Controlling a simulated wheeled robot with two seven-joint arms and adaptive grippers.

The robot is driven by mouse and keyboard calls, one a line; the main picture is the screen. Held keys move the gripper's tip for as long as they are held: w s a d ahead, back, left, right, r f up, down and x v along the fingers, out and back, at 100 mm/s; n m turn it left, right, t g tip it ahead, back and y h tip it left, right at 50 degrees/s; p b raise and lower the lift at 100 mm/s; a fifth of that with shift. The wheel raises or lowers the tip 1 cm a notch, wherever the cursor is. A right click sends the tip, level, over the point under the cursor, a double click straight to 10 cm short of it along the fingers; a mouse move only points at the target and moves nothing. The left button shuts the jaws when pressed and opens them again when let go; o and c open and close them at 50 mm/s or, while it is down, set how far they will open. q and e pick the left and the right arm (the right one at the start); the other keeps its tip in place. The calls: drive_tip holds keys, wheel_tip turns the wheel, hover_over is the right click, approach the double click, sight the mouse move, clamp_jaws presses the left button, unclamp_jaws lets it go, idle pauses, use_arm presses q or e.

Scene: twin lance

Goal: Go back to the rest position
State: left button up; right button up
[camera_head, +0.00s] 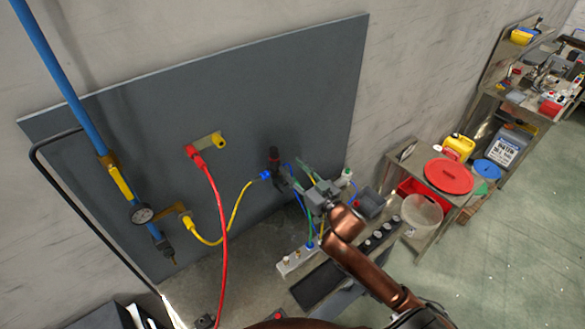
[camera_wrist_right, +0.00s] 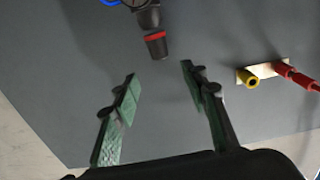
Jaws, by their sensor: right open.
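My right arm, copper-coloured, reaches up from the bottom of the head view. Its right gripper (camera_head: 302,174) is in front of the grey panel (camera_head: 110,150). In the right wrist view the right gripper (camera_wrist_right: 160,78) has its two green-padded fingers spread, with nothing between them. A black fitting with a red ring (camera_wrist_right: 155,44) is on the panel beyond the fingertips, apart from them; it also shows in the head view (camera_head: 273,158). My left gripper is not in view.
A red hose (camera_head: 219,220) and a yellow hose (camera_head: 235,210) hang by the panel. A blue pipe (camera_head: 60,80) runs at the left. A white power strip (camera_head: 298,259) lies below the gripper. A bench with a red lid (camera_head: 448,176) stands right; open floor lies beyond.

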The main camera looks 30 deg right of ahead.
drive_tip(key=s+d+f+m+g+h, duration=0.15)
drive_tip(key=s+f+g, duration=0.25)
drive_tip(key=s+f, duration=0.5)
drive_tip(key=s+d+f+g+h, duration=0.15)
drive_tip(key=s+f+g, duration=0.35)
drive_tip(key=f, duration=0.7)
drive_tip(key=s+a+f+g, duration=0.25)
drive_tip(key=s+f, duration=0.25)
drive_tip(key=s, duration=0.5)
drive_tip(key=s+a+f+g, duration=0.1)
drive_tip(key=s+f+g, duration=0.3)
drive_tip(key=s, duration=0.7)
wheel_tip(320, 180, down, 39)
drive_tip(key=a+n+b, duration=0.1)
drive_tip(key=b, duration=0.9)
drive_tip(key=s+f+b, duration=0.4)
drive_tip(key=s+f, duration=0.6)
drive_tip(key=f, duration=0.4)
drive_tip(key=s+f+g+y+b, duration=0.1)
drive_tip(key=s+f+b, duration=0.4)
drive_tip(key=s+f, duration=0.5)
wheel_tip(320, 180, down, 5)
drive_tip(key=shift+s+r+n, duration=0.1)
drive_tip(key=shift+s+n, duration=0.15)
drive_tip(key=shift+n, duration=0.1)
